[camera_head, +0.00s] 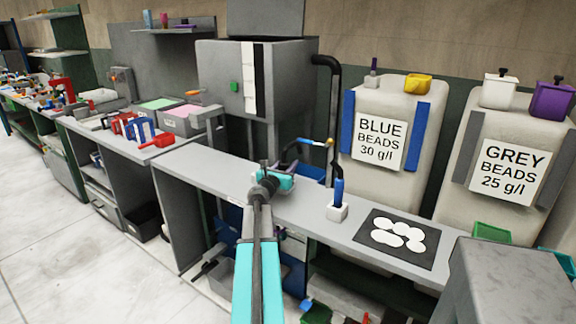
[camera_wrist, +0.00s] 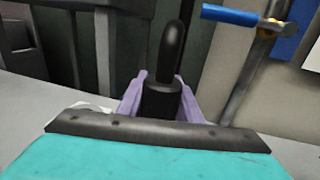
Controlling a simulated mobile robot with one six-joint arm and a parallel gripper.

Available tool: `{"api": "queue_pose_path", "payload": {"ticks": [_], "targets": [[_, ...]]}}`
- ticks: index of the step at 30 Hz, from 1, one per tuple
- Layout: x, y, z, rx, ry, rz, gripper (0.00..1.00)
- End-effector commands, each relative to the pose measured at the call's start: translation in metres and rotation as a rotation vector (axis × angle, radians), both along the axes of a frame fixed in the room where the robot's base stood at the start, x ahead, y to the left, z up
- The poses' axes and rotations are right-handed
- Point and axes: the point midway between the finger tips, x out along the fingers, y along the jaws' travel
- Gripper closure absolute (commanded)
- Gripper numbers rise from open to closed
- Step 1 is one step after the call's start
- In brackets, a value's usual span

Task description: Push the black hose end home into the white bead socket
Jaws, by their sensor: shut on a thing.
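My gripper (camera_head: 272,180) is over the grey bench, in front of the grey press cabinet. In the wrist view its two purple fingers (camera_wrist: 160,98) are closed around a black hose end (camera_wrist: 160,103). The hose end has a wide round collar, and a narrower black part with a rounded top rises from it, leaning slightly right. I cannot make out a white bead socket for certain in either view. What lies below the hose end is hidden by the teal gripper body in the wrist view.
A blue lever with a brass joint (camera_wrist: 270,25) stands close by on the right. A white holder (camera_head: 337,212) with a blue-handled tool is on the bench. A dark mat (camera_head: 365,236) with white discs lies further right. Two labelled bead bins (camera_head: 378,180) stand behind.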

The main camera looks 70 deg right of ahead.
Motion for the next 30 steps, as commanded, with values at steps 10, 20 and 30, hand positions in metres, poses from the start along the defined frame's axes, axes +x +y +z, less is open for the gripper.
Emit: {"api": "queue_pose_path", "payload": {"ticks": [10, 20, 30], "targets": [[0.000, 0.000, -0.006, -0.001, 0.000, 0.000, 0.99], [0.000, 0.000, -0.011, -0.001, 0.001, 0.000, 0.99], [0.000, 0.000, -0.017, -0.001, 0.001, 0.000, 0.99]]}}
